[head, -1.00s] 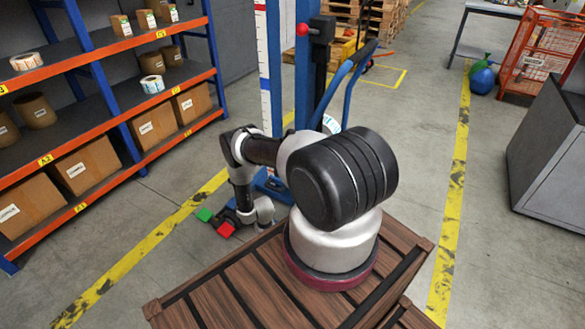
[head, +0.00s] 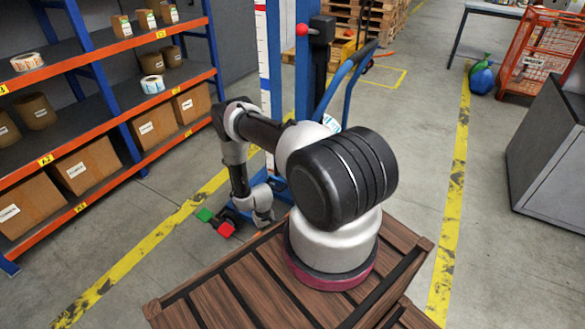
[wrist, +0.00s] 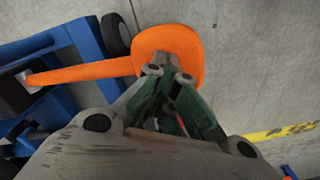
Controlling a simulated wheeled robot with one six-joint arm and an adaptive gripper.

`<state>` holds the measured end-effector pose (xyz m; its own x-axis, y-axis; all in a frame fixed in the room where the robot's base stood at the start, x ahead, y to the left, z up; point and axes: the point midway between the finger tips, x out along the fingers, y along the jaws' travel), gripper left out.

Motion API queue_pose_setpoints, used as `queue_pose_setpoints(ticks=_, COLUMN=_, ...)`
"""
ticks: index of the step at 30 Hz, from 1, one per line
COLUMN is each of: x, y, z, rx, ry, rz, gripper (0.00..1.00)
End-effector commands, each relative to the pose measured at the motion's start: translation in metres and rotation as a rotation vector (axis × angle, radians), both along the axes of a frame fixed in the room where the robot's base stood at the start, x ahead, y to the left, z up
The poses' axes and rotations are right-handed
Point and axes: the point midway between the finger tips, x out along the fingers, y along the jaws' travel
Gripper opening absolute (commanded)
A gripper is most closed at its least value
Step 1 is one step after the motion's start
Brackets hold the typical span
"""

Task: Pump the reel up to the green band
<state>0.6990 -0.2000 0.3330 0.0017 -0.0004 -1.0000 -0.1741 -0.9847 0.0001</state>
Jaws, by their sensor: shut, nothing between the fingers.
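In the wrist view an orange pedal (wrist: 170,45) with a rounded plate and a long arm runs left to a blue machine frame (wrist: 60,50). My gripper (wrist: 166,62) is shut and empty, its tips overlapping the plate's lower edge; I cannot tell whether they touch it. In the head view my wrist hangs low beside the blue lift (head: 305,75), and the fingertips are not clear there. A white gauge strip (head: 263,50) with red and blue marks stands on the lift. No green band shows on its visible part, and the reel is not recognisable.
A green block (head: 205,215) and a red block (head: 226,229) sit low beside my wrist. A blue-and-orange shelf (head: 110,120) stands left, and a grey cabinet (head: 550,140) right. A dark wheel (wrist: 115,35) is left of the pedal.

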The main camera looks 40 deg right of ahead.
Motion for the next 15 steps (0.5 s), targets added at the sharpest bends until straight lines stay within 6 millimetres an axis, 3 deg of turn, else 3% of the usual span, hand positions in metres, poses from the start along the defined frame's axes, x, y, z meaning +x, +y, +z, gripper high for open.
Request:
queue_pose_setpoints(ticks=9, x=-0.003, y=0.0, z=-0.058, rx=0.0, ry=0.002, rz=-0.001, gripper=0.0)
queue_pose_setpoints(ticks=15, x=-0.002, y=-0.001, z=-0.084, rx=0.0, ry=0.0, rz=0.0, gripper=0.0)
